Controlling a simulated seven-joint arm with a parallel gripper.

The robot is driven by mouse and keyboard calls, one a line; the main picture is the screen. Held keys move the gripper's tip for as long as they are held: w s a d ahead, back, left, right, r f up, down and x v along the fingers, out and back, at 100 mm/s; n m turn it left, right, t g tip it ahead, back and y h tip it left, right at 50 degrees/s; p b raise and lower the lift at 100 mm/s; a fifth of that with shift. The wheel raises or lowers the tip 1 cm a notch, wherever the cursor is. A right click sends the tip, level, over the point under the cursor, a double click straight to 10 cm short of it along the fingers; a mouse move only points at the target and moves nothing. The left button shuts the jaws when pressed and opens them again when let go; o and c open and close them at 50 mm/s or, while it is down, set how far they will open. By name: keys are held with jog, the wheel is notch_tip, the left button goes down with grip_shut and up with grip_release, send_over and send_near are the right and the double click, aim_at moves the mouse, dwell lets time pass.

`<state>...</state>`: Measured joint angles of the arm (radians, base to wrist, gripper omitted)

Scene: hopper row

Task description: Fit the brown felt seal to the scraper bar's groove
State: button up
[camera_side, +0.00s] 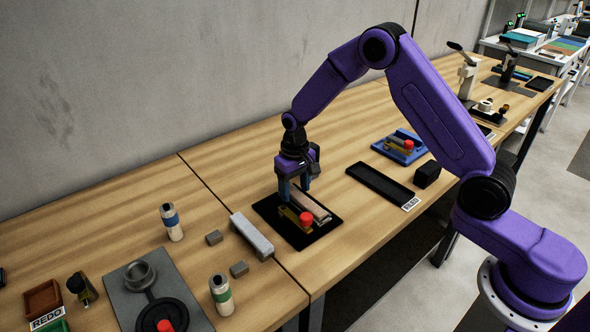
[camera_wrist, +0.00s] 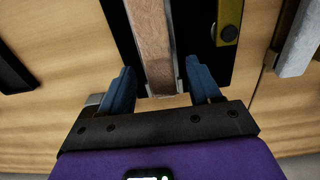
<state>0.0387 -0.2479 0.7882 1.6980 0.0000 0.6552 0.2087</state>
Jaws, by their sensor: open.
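My gripper (camera_side: 295,191) is open above the far part of a black mat (camera_side: 327,228). In the wrist view its blue fingers (camera_wrist: 160,70) stand apart, one on each side of the near end of a grey bar, apparently the scraper bar (camera_wrist: 174,40). A brown strip, apparently the felt seal (camera_wrist: 152,42), lies along the bar between its grey edges. I cannot tell how deep it sits in the groove. The bar also shows in the side view (camera_side: 315,208), partly behind a brass clamp (camera_side: 291,217) with a red knob (camera_side: 306,219). The fingers hold nothing that I can see.
A long grey block (camera_side: 251,236) and small grey blocks (camera_side: 214,237) lie left of the mat. Two banded bottles (camera_side: 171,221) stand nearby. A labelled black tray (camera_side: 380,184), a black block (camera_side: 427,174) and a blue tray (camera_side: 383,149) are to the right. Bare wood separates them.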

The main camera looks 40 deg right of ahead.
notch_tip(320, 180, up, 17)
dwell(0.4)
jog(key=s+a+r+n, duration=0.15)
jog(key=s+n, duration=0.75)
jog(key=s, duration=1.7)
jog(key=s+d+f+n, duration=0.1)
jog(key=s+d, duration=0.1)
jog(key=s, duration=0.3)
jog(key=s+d+f+n, duration=0.1)
jog(key=s+d+n, duration=0.1)
jog(key=s, duration=0.4)
jog(key=shift+f+n, duration=0.3)
jog(key=shift+d, duration=0.1)
